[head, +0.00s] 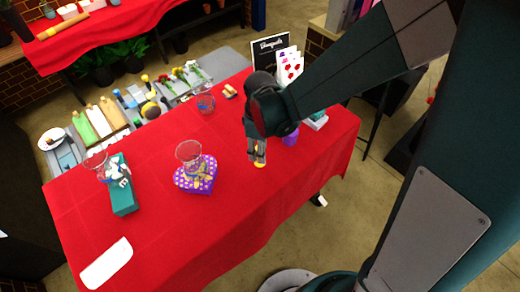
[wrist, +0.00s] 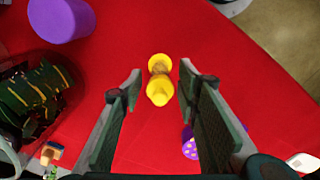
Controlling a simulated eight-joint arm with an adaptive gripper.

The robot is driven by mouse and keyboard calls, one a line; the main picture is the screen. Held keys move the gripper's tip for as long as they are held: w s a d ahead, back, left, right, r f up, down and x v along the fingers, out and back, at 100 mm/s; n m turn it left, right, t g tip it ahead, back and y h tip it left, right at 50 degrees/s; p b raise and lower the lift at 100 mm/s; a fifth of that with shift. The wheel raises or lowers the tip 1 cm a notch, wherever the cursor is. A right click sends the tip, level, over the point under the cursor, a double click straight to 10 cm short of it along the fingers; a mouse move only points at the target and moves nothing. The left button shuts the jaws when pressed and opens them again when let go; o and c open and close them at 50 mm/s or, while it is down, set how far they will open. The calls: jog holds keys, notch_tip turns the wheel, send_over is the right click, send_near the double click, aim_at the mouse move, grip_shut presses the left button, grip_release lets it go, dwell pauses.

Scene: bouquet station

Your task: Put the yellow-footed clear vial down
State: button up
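The yellow-footed clear vial (wrist: 160,78) shows in the wrist view between and just beyond my fingertips, with yellow at both ends and a clear middle. Red cloth shows on both sides of it, so neither finger appears to touch it. In the head view its yellow foot (head: 260,163) appears to rest on the red-covered table (head: 150,160), near the front right edge. The rest of it is mostly hidden by my gripper (head: 257,146). My gripper (wrist: 160,75) is open around the vial and points down at the table. The vial looks upright.
Left of my gripper, a purple heart-shaped box (head: 205,185) bears a clear glass (head: 189,150). A purple cylinder (head: 290,138) stands close on the right. A teal box (head: 124,203) and white tray (head: 106,263) lie farther left. Another glass (head: 205,103) stands behind. Cloth between is bare.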

jog(key=shift+r, duration=0.15)
jog(key=shift+r, duration=6.05)
jog(key=shift+d, duration=0.1)
jog(key=s+d+r+m+t, duration=0.2)
jog(key=s+d+r+m, duration=0.1)
jog(key=d, duration=0.5)
jog(key=s+d+r+m+t, duration=0.2)
jog(key=s+d+r+m, duration=0.1)
jog(key=d+r+m, duration=0.2)
jog(key=s+d+r+m+t, duration=0.3)
jog(key=d+m, duration=0.4)
jog(key=d, duration=0.5)
jog(key=shift+s+d+r, duration=0.3)
jog(key=shift+r, duration=0.4)
